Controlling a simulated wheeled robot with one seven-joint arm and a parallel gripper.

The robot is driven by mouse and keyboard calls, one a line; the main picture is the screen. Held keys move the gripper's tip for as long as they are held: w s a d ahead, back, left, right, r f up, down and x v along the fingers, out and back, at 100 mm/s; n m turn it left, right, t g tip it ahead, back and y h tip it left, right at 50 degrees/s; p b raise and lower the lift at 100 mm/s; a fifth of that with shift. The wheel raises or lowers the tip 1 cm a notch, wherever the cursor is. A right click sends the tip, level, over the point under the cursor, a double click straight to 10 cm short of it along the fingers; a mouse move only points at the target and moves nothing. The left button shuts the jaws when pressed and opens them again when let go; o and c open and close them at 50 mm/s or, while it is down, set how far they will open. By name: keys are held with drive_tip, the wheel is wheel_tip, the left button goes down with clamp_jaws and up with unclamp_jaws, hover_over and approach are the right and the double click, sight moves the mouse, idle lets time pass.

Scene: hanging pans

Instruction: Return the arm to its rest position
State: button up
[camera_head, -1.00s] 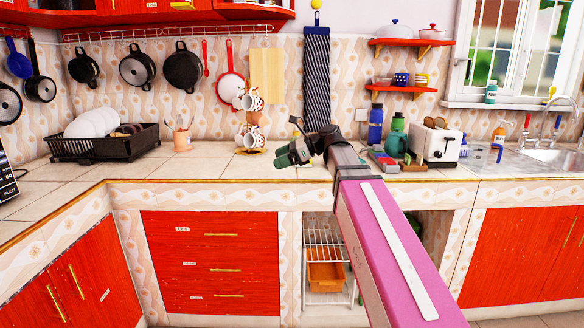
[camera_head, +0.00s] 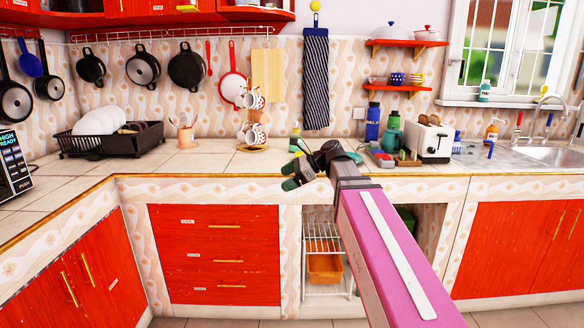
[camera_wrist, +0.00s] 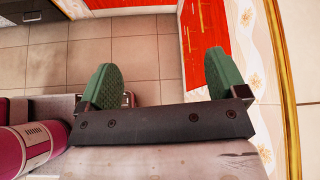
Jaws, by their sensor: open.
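My gripper (camera_head: 292,165) is at the end of my pink arm, in front of the middle of the counter's front edge in the head view. Its green fingers point left. In the wrist view my gripper (camera_wrist: 160,80) shows both green fingers wide apart with nothing between them. Floor tiles and a red cabinet front lie beyond the fingers there. Several pans hang on the wall rail, among them a black pan (camera_head: 187,68) and a red pan (camera_head: 234,88). None of them touches my gripper.
The counter (camera_head: 215,160) has a mug tree (camera_head: 254,125), a black dish rack (camera_head: 105,143) and a toaster (camera_head: 430,142). A blue bottle (camera_head: 372,122) stands right of my gripper. Red drawers (camera_head: 215,255) are below the counter. The left counter stretch is mostly clear.

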drive_tip(key=s+d+f+n+h, duration=0.4)
drive_tip(key=d+f+n, duration=0.1)
drive_tip(key=f, duration=0.7)
drive_tip(key=s+d+f+n+h, duration=0.4)
drive_tip(key=d+f+n, duration=0.2)
drive_tip(key=f, duration=0.6)
drive_tip(key=s+d+f+n+h, duration=0.3)
drive_tip(key=d+f, duration=0.6)
drive_tip(key=f, duration=0.3)
drive_tip(key=shift+s+d+f+n+g+h, duration=0.3)
drive_tip(key=shift+s+f+n+h, duration=0.15)
drive_tip(key=shift+n, duration=0.75)
